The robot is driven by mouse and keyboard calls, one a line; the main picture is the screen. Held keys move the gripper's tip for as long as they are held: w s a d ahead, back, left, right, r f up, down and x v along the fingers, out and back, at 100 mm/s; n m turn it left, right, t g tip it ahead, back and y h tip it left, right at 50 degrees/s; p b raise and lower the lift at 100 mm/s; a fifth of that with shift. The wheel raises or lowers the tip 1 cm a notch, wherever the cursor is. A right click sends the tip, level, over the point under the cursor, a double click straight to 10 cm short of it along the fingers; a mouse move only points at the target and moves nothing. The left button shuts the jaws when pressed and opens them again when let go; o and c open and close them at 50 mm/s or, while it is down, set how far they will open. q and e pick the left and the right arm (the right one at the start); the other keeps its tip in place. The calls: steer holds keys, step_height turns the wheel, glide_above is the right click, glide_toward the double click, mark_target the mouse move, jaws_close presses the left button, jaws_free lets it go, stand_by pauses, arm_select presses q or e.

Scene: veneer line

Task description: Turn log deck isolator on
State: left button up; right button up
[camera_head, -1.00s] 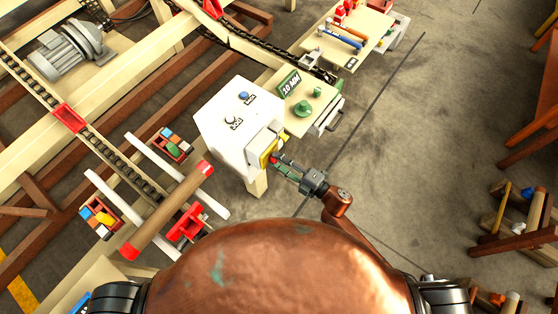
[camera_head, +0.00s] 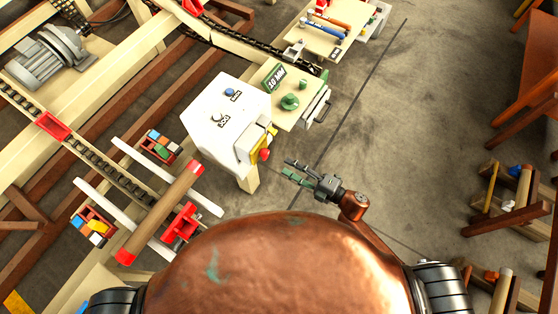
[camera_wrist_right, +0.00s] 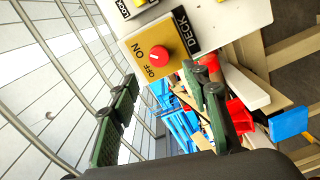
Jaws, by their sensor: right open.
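The log deck isolator is a red round knob (camera_head: 265,154) on a yellow plate (camera_head: 271,132) on the side of a white box (camera_head: 216,108). In the right wrist view the red knob (camera_wrist_right: 161,60) is on the yellow plate (camera_wrist_right: 143,58) marked ON and OFF, next to a DECK label (camera_wrist_right: 184,33). The knob carries a small pale mark; I cannot tell its exact setting. My right gripper (camera_head: 287,168) is open and empty, right of and below the knob, apart from it. Its green-padded fingers (camera_wrist_right: 163,80) frame the knob's lower side from a distance. My left gripper is not in view.
A second panel labelled LOCK (camera_wrist_right: 130,6) sits beside the DECK plate. A cream table with a green 10 MM sign (camera_head: 276,77) adjoins the white box. A log with red ends (camera_head: 160,212) lies on white rails at left.

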steer(key=shift+v, duration=1.25)
